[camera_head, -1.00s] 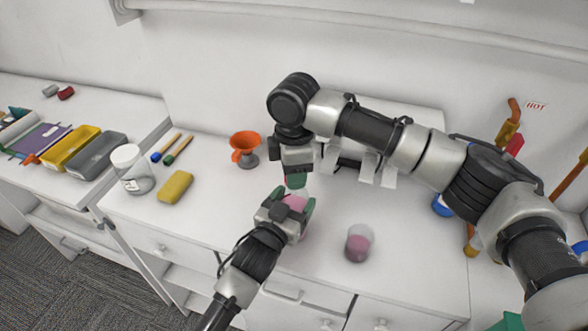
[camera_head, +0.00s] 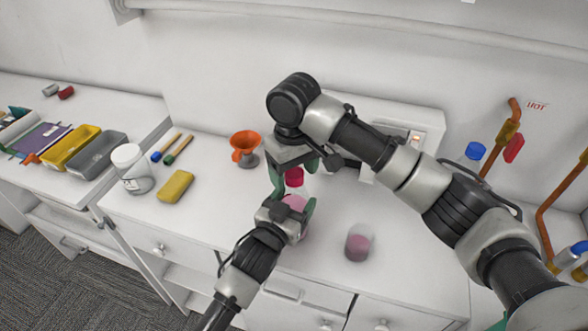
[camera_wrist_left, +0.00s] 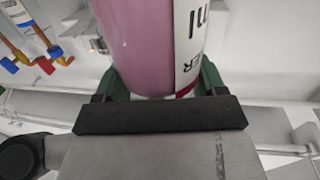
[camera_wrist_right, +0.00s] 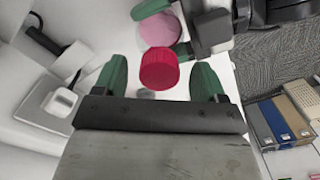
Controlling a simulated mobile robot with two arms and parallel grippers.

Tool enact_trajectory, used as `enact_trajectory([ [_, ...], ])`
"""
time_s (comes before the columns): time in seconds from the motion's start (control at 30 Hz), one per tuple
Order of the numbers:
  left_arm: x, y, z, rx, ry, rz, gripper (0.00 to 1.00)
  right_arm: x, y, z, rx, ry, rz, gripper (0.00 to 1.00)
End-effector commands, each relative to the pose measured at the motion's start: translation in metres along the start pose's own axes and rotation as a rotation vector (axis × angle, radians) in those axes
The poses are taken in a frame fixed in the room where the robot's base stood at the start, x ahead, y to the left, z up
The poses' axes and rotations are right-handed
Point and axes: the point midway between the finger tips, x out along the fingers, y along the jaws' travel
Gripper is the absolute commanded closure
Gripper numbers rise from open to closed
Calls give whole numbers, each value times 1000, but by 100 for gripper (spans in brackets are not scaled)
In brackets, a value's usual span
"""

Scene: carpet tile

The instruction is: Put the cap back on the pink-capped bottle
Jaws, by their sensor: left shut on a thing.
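The bottle (camera_head: 295,203) with pink contents stands upright at the front of the white counter. My left gripper (camera_head: 290,216) is shut around its body, which also fills the left wrist view (camera_wrist_left: 150,45). The deep pink-red cap (camera_head: 294,177) sits at the top of the bottle, above its clear shoulder; whether it is fully seated cannot be told. My right gripper (camera_head: 294,172) is open just above, its green fingers apart on either side of the cap. In the right wrist view the cap (camera_wrist_right: 159,70) lies between the spread fingertips, clear of both.
A beaker with pink liquid (camera_head: 358,243) stands to the right of the bottle. An orange funnel (camera_head: 245,147), a yellow sponge (camera_head: 175,186) and a white-lidded jar (camera_head: 131,170) stand to the left. A white device (camera_head: 405,118) is behind; pipes (camera_head: 500,140) are at the right.

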Motion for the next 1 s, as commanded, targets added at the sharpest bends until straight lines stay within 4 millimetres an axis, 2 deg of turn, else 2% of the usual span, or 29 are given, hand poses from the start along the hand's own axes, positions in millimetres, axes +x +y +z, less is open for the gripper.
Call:
enact_trajectory([
  [0.2,0,0,1,-1,-3,0,96,-1,0,0,-1,0,0,29],
  [0.33,0,0,1,-1,-3,0,96,-10,0,0,-1,1,0,29],
  [0.73,0,0,2,-1,-3,0,96,-92,1,-1,0,3,4,29],
  [0.9,0,0,2,-1,-3,0,96,-112,0,-1,-1,1,3,29],
  [1.0,0,0,2,-1,-3,0,96,-118,0,0,-1,0,1,29],
])
